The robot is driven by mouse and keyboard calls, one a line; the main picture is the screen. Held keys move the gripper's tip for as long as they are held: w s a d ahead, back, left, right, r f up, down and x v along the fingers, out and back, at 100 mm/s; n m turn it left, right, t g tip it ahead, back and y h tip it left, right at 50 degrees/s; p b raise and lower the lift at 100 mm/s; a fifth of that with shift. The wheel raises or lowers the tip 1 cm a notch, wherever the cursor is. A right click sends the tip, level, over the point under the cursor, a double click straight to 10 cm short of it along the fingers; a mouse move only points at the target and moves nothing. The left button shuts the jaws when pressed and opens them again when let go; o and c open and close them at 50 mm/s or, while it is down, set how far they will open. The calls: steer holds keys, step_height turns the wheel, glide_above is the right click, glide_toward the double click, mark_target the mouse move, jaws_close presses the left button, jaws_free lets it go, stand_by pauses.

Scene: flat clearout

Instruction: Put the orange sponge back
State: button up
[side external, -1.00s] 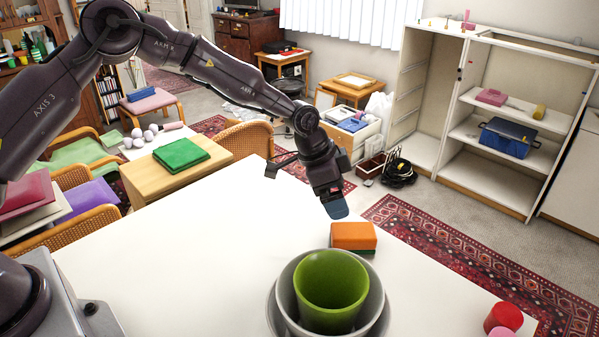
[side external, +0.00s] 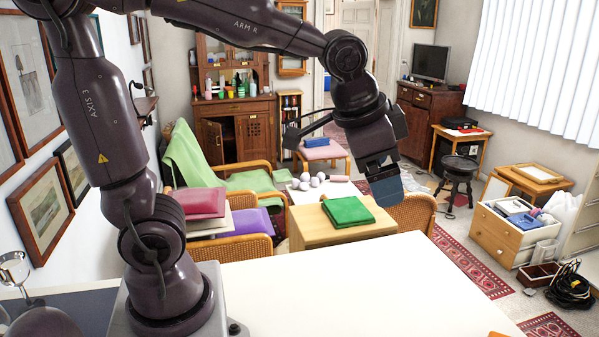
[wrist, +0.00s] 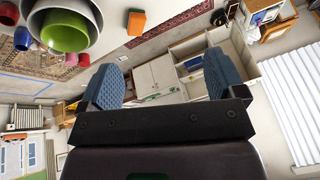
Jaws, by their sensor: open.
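The orange sponge (wrist: 136,22) lies near the table's edge at the top of the wrist view, with a dark green layer along one side. Only a sliver of orange shows at the bottom edge of the side view. Beside it in the wrist view is a green cup or bowl (wrist: 66,30) inside larger grey bowls (wrist: 97,10). My gripper (wrist: 163,80) is open and empty, its two blue ridged fingers spread apart. In the side view my gripper (side external: 385,188) hangs above the table's far side, fingers pointing down, clear of the sponge.
The white table (side external: 370,285) looks bare where visible. Beyond it a small wooden table (side external: 318,232) holds a green folded item (side external: 348,211). Wicker chairs stand around it. A drawer unit (side external: 510,232) and black cables (side external: 571,290) are at right.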

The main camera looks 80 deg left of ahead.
steer(key=s+a+n, duration=0.2)
steer(key=s+n, duration=0.1)
steer(key=s, duration=0.8)
steer(key=shift+s+t+h, duration=0.15)
steer(key=shift+t+h, duration=0.25)
